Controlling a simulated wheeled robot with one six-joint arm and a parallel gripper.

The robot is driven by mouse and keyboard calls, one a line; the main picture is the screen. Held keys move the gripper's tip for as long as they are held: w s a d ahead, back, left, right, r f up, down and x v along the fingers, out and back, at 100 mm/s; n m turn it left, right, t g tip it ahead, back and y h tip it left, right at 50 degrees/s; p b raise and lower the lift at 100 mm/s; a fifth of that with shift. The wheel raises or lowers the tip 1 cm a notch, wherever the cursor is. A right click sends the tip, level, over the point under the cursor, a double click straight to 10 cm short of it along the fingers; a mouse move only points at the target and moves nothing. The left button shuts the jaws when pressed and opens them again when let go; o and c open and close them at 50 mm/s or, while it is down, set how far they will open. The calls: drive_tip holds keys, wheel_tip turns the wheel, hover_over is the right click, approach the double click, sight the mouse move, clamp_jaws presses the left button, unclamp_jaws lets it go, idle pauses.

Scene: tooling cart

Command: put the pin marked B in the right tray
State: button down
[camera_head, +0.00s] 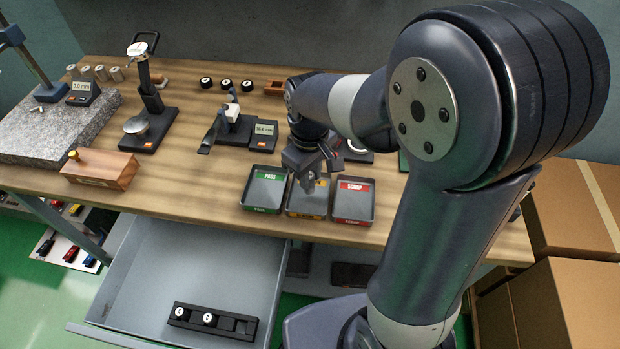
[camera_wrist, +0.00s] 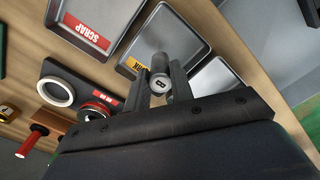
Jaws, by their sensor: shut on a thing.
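The pin marked B (camera_wrist: 160,82) is a grey cylinder with a dark letter on its pale end. My gripper (camera_wrist: 162,88) is shut on it in the wrist view. In the head view my gripper (camera_head: 308,172) points down over the middle, yellow-labelled tray (camera_head: 291,212), and hides part of it. That tray also shows behind the pin in the wrist view (camera_wrist: 126,71). The green PASS tray (camera_head: 262,208) is to its left. The red SCRAP tray (camera_head: 353,221) is to its right. The visible parts of both side trays look empty.
An open drawer (camera_head: 150,270) below the table holds a black rack (camera_head: 242,326) with two pale-topped pins. A digital gauge (camera_head: 263,133), a dial stand (camera_head: 152,115) and a wooden block (camera_head: 100,170) stand to the left. Cardboard boxes (camera_head: 570,300) are at the right.

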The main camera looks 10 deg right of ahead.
drive_tip(key=shift+f, duration=0.95)
drive_tip(key=shift+f, duration=0.2)
drive_tip(key=c, duration=1.2)
unclamp_jaws()
drive_tip(key=shift+c, duration=0.2)
drive_tip(key=shift+r, duration=0.15)
wheel_tip(320, 180, up, 12)
